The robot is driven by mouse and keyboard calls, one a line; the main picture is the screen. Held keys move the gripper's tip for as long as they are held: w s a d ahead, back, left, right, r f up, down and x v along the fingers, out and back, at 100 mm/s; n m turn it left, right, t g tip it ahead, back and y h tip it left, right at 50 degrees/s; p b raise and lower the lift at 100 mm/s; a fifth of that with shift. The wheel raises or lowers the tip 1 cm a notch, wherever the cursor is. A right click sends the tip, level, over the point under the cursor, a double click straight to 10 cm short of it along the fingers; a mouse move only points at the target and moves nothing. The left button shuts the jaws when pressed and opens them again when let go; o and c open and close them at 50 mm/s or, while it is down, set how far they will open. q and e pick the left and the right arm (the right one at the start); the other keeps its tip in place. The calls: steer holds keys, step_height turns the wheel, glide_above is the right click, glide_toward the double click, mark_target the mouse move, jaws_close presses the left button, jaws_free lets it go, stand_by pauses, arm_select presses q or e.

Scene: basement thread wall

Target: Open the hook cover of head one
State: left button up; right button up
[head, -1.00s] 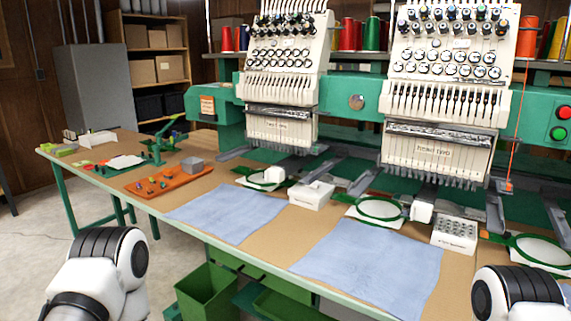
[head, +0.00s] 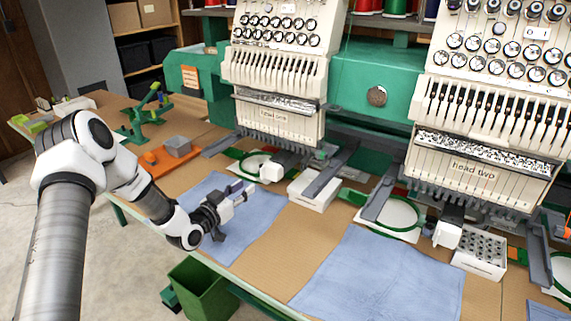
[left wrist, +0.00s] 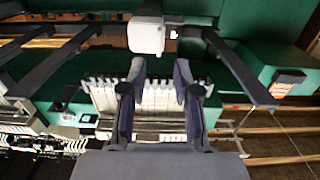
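Head one (head: 273,115) is the left white sewing head, labelled on its front plate. Below its needles, a white block (head: 271,172) sits at the front end of the lower arm beside a green hoop (head: 256,165); I take it for the hook cover, and it looks closed. My left gripper (head: 238,193) is open and empty above the left blue cloth, in front of and a little left of the block. In the left wrist view the picture is upside down: the spread fingers (left wrist: 160,78) show with a white block (left wrist: 146,36) beyond them. My right gripper is not in view.
Head two (head: 482,170) stands to the right with its own hoop (head: 390,215). A white box (head: 313,190) and grey rails flank the block. Blue cloths (head: 375,275) lie flat on the table. An orange tray (head: 152,160) is at the left.

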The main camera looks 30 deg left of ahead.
mark_target(271, 173)
arm_select(q)
steer(key=w+r, duration=0.1)
steer(key=w, duration=0.6)
steer(key=shift+d, duration=0.3)
steer(key=shift+w, duration=0.1)
jaws_close()
